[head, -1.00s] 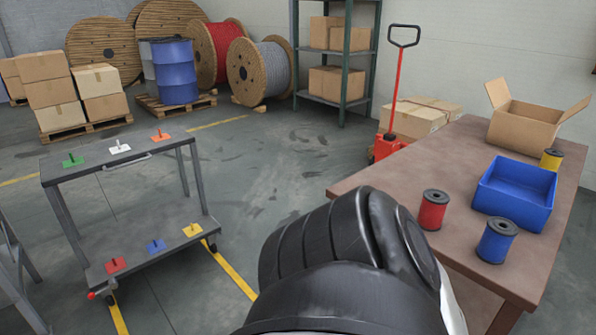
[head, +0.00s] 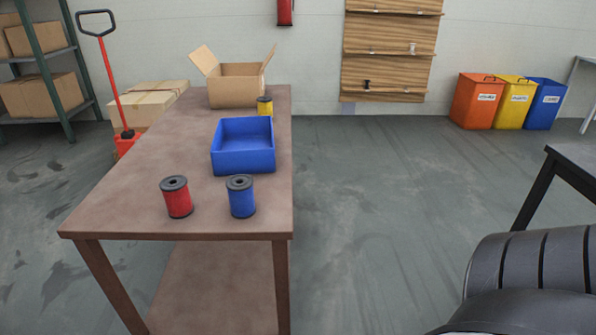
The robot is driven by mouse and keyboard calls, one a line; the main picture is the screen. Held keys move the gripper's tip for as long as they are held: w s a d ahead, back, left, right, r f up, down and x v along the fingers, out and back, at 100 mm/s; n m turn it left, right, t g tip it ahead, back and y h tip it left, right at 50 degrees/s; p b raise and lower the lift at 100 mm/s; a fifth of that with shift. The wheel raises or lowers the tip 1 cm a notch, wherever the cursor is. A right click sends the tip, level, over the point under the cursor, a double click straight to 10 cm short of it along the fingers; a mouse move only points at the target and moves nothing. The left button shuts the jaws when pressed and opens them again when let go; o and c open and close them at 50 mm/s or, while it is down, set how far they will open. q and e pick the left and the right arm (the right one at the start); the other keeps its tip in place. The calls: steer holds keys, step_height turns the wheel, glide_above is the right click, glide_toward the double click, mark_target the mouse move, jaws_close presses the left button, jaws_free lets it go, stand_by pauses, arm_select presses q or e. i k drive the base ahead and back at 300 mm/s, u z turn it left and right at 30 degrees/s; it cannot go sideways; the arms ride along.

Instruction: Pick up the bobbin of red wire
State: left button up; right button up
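The bobbin of red wire (head: 178,198) stands upright near the front edge of the brown table (head: 130,185), in the left half of the head view. It has dark end flanges. A bobbin of blue wire (head: 241,197) stands upright just to its right, apart from it. Neither of my grippers shows in the head view. Only a dark rounded part of my own arm shows at the bottom right, well away from the bobbins.
A blue open bin (head: 243,160) sits behind the bobbins, with a yellow bobbin (head: 265,106) and an open cardboard box (head: 237,90) farther back. A pallet jack (head: 118,119) stands left of the table. Clear floor (head: 380,210) lies to the right. A dark table (head: 577,160) is at the right edge.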

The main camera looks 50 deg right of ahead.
mark_target(174, 189)
steer(key=z, duration=1.3)
steer(key=i, duration=0.4)
